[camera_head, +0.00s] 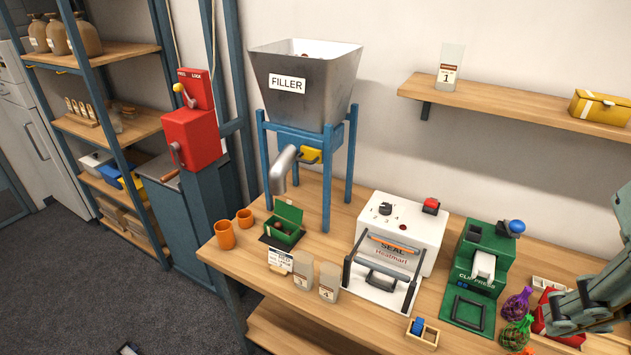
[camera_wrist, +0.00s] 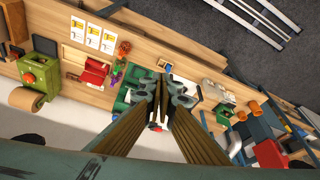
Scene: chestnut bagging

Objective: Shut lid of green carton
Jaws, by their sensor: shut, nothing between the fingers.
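The green carton (camera_head: 283,234) stands on the wooden bench below the filler's spout. Its lid (camera_head: 289,213) is open, tilted up at the back, and something brown shows inside. In the wrist view the green carton (camera_wrist: 223,115) is small, near the orange cups. My gripper (camera_wrist: 162,90) is shut and empty, and its fingers point at the bench in the wrist view. In the head view my arm shows at the right edge, well to the right of the carton and apart from it. The fingertips are hard to make out there.
The filler (camera_head: 305,85) stands behind the carton. Two orange cups (camera_head: 225,235) are left of it. A label card (camera_head: 280,260) and two clear bags (camera_head: 303,273) stand in front. The white sealer (camera_head: 400,235) and green clip press (camera_head: 482,265) stand between carton and arm.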

